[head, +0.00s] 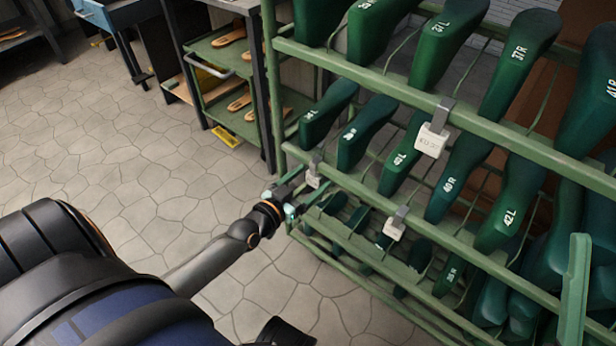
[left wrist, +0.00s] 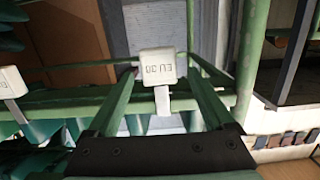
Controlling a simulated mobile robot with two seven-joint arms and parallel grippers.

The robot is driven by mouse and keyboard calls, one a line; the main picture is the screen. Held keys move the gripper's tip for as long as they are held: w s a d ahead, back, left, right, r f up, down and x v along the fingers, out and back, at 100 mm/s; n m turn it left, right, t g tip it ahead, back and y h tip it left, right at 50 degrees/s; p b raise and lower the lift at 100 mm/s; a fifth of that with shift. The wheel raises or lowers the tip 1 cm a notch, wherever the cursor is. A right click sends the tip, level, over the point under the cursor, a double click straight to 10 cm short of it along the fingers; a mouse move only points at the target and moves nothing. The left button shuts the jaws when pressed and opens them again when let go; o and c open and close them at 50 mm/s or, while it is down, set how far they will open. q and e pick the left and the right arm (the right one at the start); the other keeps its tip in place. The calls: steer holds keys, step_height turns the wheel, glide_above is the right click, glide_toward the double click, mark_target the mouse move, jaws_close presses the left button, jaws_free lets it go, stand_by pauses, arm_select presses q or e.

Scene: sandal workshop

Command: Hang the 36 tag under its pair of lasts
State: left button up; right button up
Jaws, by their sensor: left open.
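A white tag (head: 313,176) with a grey clip hangs at the left end of the rack's middle rail (head: 375,190). In the left wrist view this tag (left wrist: 159,67) appears upside down and its size number is hard to read. My left gripper (head: 301,189) is open, its fingers to either side of the tag, not visibly closed on it. Two more tags hang on the rack: one on the upper rail (head: 432,138), seemingly marked EU 37, and one lower down (head: 395,227). Green lasts stand in rows; 37L (head: 440,40) and 37R (head: 517,60) are readable. I cannot pick out a 36 pair.
The green rack's rails and wires surround my left gripper closely. A shelf cart (head: 222,52) with sandal soles stands behind the rack's left end, and a blue workbench (head: 118,12) is farther back. The stone floor (head: 130,170) at left is clear.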

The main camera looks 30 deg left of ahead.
arm_select(q)
steer(key=s+r+p, duration=0.1)
steer(key=s+p, duration=0.3)
steer(key=s, duration=0.8)
steer(key=shift+s+a+r, duration=0.2)
steer(key=shift+a+r, duration=0.2)
steer(key=shift+a, duration=0.05)
